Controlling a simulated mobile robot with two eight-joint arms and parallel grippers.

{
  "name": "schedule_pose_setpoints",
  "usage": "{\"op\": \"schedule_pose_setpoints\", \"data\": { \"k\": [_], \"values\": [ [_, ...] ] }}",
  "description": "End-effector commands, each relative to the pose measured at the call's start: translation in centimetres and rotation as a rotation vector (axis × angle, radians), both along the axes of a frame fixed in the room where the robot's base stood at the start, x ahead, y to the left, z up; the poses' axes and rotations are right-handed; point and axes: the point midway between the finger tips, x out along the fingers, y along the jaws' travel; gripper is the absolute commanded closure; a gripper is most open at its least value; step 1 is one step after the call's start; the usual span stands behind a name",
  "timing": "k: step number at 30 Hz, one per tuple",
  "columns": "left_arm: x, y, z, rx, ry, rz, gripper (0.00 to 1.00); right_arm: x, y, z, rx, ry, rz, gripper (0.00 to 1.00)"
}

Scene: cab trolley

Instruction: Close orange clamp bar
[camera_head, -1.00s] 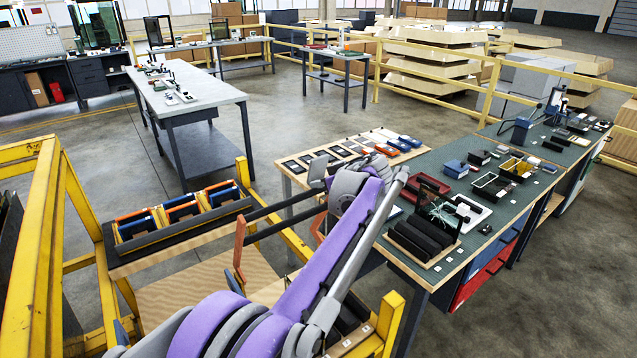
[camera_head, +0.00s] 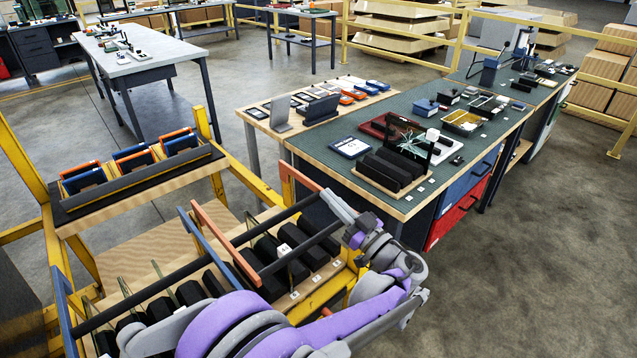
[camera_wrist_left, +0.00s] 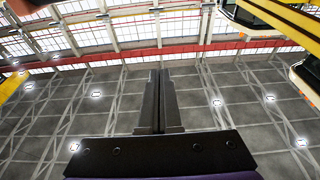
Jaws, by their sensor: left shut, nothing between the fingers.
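On the yellow trolley, an orange clamp bar (camera_head: 226,236) stands raised and tilted across the black rails. A second orange bar (camera_head: 303,179) stands farther right, near the trolley's corner post. Blue bars (camera_head: 207,249) stand beside and to the left of the first. My left gripper (camera_head: 335,203) is beside the right end of the second orange bar; I cannot tell whether they touch. It is shut and empty. In the left wrist view the dark fingers (camera_wrist_left: 160,100) lie together, pointing at the ceiling. My right gripper is not in view.
Black blocks (camera_head: 268,255) fill the trolley's lower tray under the rails. The upper shelf (camera_head: 140,185) holds blue and orange boxes. A green-topped workbench (camera_head: 400,205) with parts stands close on the right. Open floor lies to the far right.

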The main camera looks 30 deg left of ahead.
Motion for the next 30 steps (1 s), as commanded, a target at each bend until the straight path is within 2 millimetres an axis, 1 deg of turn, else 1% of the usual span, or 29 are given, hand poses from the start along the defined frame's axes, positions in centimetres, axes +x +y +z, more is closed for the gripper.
{"op": "schedule_pose_setpoints", "data": {
  "k": [1, 3, 7, 12, 18, 30],
  "values": [
    [0.0, -0.6, -2.3, 0.036, -0.007, -0.001, 1.00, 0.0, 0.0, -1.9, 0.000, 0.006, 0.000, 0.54],
    [-0.2, -1.2, -3.8, 0.084, -0.022, 0.000, 1.00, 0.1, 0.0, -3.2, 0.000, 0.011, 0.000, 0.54],
    [-0.5, -2.0, -6.2, 0.163, -0.045, 0.000, 1.00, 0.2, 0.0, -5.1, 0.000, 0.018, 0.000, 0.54],
    [-0.7, -2.6, -8.2, 0.160, -0.044, 0.000, 1.00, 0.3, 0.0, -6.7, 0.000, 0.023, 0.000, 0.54],
    [-0.8, -2.8, -9.5, 0.159, -0.045, 0.000, 1.00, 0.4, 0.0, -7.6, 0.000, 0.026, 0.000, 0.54],
    [-0.9, -2.8, -10.0, 0.151, -0.043, 0.000, 1.00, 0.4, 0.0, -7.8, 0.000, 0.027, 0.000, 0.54]
  ]
}}
